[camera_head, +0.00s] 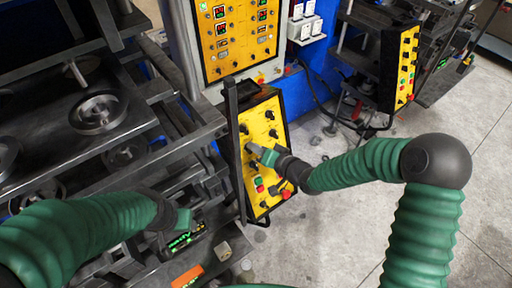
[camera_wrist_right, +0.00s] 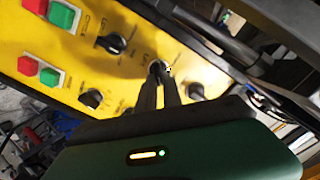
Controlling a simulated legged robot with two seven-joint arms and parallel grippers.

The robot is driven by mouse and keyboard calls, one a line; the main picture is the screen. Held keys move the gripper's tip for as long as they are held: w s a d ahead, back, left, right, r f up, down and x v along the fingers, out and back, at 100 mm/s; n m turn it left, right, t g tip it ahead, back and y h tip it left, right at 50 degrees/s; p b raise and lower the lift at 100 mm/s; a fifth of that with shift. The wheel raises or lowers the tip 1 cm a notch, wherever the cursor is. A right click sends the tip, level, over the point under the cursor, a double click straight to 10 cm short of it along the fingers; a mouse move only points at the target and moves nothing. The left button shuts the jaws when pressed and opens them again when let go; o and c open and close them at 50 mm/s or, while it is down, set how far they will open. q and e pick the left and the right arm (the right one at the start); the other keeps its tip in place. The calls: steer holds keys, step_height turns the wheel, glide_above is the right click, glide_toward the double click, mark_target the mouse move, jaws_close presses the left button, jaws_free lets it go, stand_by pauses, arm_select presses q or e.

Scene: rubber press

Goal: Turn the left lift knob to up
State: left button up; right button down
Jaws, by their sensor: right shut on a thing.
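The yellow control panel (camera_head: 254,166) of the press carries several black knobs. My right gripper (camera_head: 252,149) reaches it from the right and is shut on a knob on the panel's left side. In the right wrist view, the two dark fingertips (camera_wrist_right: 159,80) close around this knob (camera_wrist_right: 160,68), of which a grey tip shows between them.
Other black knobs sit close by, one above (camera_head: 243,128) and one to the right (camera_head: 273,133). Red and green buttons (camera_head: 259,185) and a red round button (camera_head: 286,194) lie below. A dark metal post (camera_head: 234,150) borders the panel's left edge. Floor (camera_head: 330,230) is open at right.

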steer(key=shift+w+d+r, duration=0.1)
steer(key=shift+w+r, duration=0.1)
steer(key=shift+r, duration=0.1)
steer(key=c, duration=1.6)
jaws_free()
steer(key=shift+o, duration=0.5)
steer(key=shift+f, duration=0.1)
arm_select(q)
steer(key=shift+w, duration=0.25)
arm_select(e)
steer(key=shift+w+f, duration=0.1)
steer(key=shift+f, duration=0.05)
arm_select(q)
steer(key=shift+f, duration=0.1)
steer(key=shift+s+f+b, duration=0.15)
steer(key=shift+f+b, duration=0.4)
steer(key=shift+b, duration=0.05)
arm_select(e)
steer(key=v, duration=1.6)
steer(key=shift+s+d, duration=0.25)
steer(key=shift+d, duration=0.05)
